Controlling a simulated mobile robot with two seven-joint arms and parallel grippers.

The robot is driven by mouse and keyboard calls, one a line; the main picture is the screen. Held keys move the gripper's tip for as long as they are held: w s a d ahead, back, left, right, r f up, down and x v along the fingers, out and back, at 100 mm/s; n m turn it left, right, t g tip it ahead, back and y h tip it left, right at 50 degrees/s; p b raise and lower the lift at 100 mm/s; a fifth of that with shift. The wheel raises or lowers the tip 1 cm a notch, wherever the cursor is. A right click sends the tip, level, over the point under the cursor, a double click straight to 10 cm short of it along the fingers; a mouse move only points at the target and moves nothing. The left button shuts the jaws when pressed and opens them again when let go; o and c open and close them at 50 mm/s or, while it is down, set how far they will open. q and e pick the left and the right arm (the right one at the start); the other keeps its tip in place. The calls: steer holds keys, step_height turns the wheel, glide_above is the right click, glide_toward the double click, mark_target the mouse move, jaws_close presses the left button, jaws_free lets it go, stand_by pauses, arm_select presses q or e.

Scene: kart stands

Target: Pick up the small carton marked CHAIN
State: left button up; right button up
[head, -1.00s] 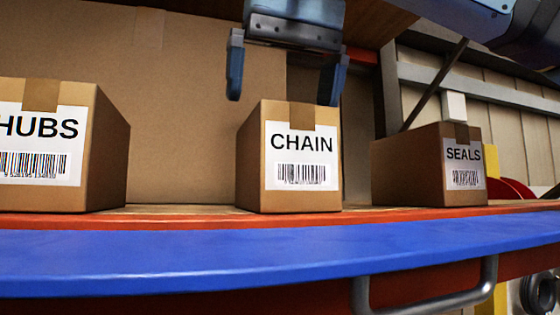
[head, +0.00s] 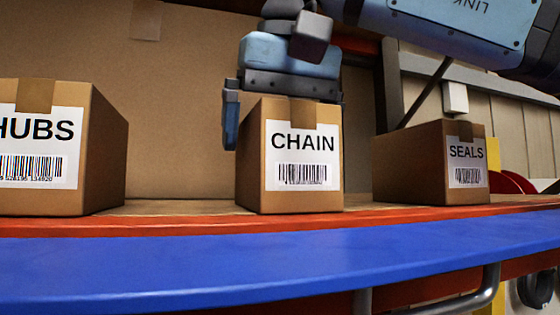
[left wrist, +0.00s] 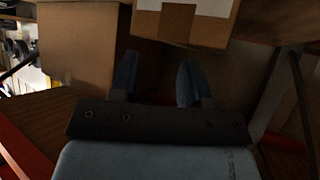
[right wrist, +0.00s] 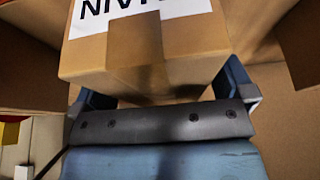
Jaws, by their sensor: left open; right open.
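The small brown carton marked CHAIN (head: 254,150) stands upright on the shelf between two other cartons. My right gripper (head: 286,112) is open just above and partly behind it, one finger at the carton's left side and the other mostly hidden. In the right wrist view the CHAIN carton (right wrist: 100,58) lies between the spread fingers of my right gripper (right wrist: 163,88); I cannot tell whether they touch it. My left gripper (left wrist: 157,80) shows only in its own wrist view, open and empty, with brown boxes close beyond it.
A carton marked HUBS (head: 105,150) stands at the left and one marked SEALS (head: 408,165) at the right, with gaps on both sides of CHAIN. A blue front edge (head: 250,262) runs along the shelf, and a brown panel (head: 180,100) stands behind.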

steer(key=shift+f, duration=0.1)
steer(key=shift+c, duration=0.2)
steer(key=c, duration=1.1)
steer(key=shift+o, duration=0.2)
